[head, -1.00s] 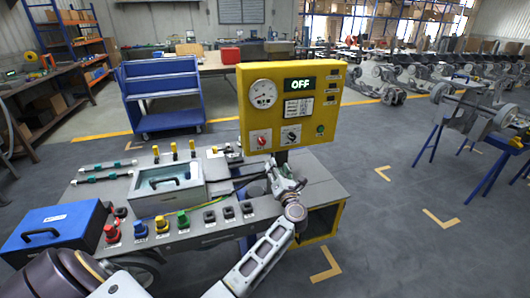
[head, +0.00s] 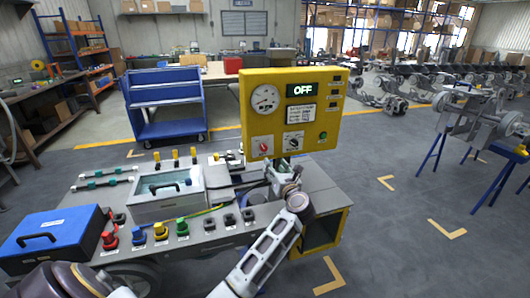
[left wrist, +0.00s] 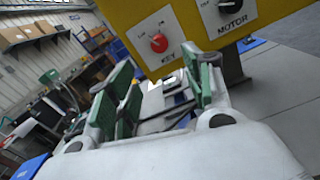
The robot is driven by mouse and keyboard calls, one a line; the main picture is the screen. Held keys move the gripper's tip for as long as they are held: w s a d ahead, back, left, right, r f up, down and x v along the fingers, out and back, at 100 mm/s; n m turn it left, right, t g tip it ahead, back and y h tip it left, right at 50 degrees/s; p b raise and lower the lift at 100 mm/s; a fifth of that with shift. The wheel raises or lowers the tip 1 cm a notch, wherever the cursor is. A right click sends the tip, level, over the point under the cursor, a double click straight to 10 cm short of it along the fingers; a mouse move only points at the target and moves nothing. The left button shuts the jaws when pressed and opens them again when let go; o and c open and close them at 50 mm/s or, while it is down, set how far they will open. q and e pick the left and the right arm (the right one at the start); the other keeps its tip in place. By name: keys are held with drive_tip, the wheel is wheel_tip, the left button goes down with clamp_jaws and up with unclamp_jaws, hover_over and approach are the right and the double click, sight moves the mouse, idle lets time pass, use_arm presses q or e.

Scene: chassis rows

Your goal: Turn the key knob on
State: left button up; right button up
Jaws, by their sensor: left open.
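The red key knob (head: 263,148) is on the lower left of the yellow panel (head: 333,112), on a white plate. In the left wrist view the red knob (left wrist: 159,43) shows above the word KEY. The black motor knob (head: 293,142) is to its right. The panel's display (head: 300,90) reads OFF. My left gripper (head: 280,166) is at the panel's lower edge, below the two knobs. In the left wrist view its green-padded fingers (left wrist: 164,88) are spread apart, with nothing between them; the key knob is beyond them, not touched. My right gripper is not in view.
A bench (head: 225,211) below the panel carries coloured buttons, a grey box (head: 165,205) and cables. A blue case (head: 50,238) is at the left. A blue cart (head: 166,104) stands behind.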

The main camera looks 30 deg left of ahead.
sight(264, 150)
use_arm(q)
drive_tip(key=x, duration=1.1)
drive_tip(key=shift+w+a, duration=0.25)
drive_tip(key=shift+a, duration=0.05)
drive_tip(key=shift+w+a+b, duration=0.3)
drive_tip(key=shift+w+a, duration=0.1)
drive_tip(key=shift+a, duration=0.05)
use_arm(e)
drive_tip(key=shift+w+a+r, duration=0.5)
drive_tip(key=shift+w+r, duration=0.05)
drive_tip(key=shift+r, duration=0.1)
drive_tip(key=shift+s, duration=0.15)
use_arm(q)
drive_tip(key=c, duration=1)
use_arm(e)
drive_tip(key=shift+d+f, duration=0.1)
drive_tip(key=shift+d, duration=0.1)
